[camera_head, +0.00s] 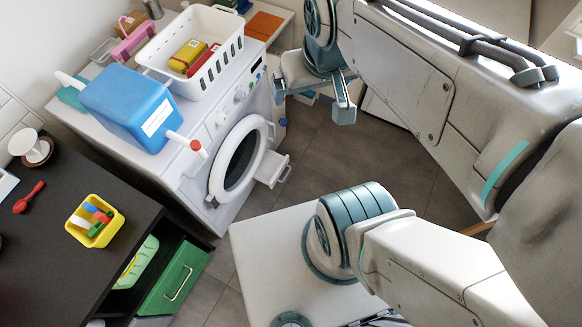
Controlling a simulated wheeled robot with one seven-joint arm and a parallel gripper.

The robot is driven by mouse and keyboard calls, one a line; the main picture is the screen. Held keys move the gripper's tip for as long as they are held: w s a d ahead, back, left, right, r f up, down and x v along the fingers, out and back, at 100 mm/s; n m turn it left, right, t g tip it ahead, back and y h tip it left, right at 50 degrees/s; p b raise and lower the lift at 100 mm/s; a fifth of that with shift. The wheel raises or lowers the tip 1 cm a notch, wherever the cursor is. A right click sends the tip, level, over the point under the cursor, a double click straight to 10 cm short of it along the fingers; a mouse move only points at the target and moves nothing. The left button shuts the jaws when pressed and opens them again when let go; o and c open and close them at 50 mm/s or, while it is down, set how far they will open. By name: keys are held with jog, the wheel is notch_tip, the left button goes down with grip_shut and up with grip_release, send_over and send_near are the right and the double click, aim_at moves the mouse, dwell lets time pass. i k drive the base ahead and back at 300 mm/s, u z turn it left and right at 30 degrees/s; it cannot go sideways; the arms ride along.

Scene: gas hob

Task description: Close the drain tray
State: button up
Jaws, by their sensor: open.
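The drain tray (273,171) is a white drawer-like piece with a handle. It sticks out low at the right front of the washing machine (205,160), beyond the round door, and it appears pulled out. My gripper (314,102) is above and to the right of the tray in the picture, in front of the machine's right end. It is open, with nothing visible between its fingers, and apart from the tray. The joint between the tray and the machine is partly hidden by the door.
The round washing machine door (238,158) is near the tray. A white basket (195,48) and blue jug (128,107) stand on top. A dark counter (55,250) with a green drawer (175,280) is at left. Grey floor (315,165) lies clear beside the tray.

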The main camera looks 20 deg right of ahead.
aim_at(273, 165)
jog(key=u, duration=1.65)
jog(key=k, duration=0.75)
jog(key=z, duration=1.3)
jog(key=i, duration=0.5)
jog(key=z, duration=0.05)
